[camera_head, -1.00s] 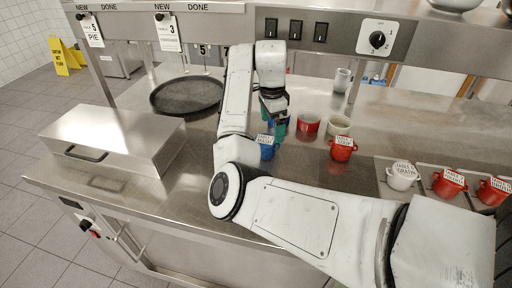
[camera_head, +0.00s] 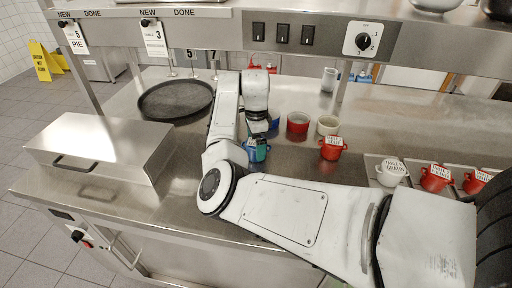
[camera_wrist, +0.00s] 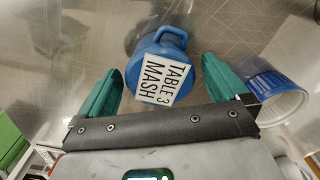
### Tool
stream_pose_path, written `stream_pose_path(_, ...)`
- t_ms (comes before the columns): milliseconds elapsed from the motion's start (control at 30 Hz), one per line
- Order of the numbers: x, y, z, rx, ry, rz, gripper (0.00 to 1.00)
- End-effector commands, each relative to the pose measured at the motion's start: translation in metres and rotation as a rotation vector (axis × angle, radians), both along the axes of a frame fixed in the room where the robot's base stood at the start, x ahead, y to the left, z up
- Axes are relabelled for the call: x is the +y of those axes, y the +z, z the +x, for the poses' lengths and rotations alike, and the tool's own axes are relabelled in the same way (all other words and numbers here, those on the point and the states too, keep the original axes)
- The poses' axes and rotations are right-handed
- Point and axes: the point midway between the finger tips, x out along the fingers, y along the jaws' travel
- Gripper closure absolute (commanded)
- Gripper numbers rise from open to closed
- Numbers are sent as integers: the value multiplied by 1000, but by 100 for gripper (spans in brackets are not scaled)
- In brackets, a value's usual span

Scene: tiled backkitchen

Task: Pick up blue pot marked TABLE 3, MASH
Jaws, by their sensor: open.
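The blue pot marked TABLE 3, MASH (camera_wrist: 160,45) stands on the steel counter in the wrist view, its white label facing me and a loop handle at its far side. It also shows in the head view (camera_head: 256,153), partly hidden by my gripper. My gripper (camera_wrist: 160,85) is open, its two green fingers on either side of the pot's near part. The gripper also shows in the head view (camera_head: 258,138), just above the pot. I cannot tell whether the fingers touch it.
A round black tray (camera_head: 175,100) and a steel box (camera_head: 105,146) are left. An overhead shelf (camera_head: 215,27) crosses the back.

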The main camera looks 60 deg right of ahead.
Motion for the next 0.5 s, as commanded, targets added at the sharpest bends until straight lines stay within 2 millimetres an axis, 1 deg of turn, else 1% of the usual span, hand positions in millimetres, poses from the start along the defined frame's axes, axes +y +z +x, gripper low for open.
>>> stream_pose_path(100, 0, -12, 0, 1, 2, -1, 0)
stream_pose_path(167, 0, -16, 0, 0, 2, 0, 0)
stream_pose_path(400, 0, -18, 0, -1, 2, -1, 0)
stream_pose_path(500, 0, -18, 0, -1, 2, -1, 9)
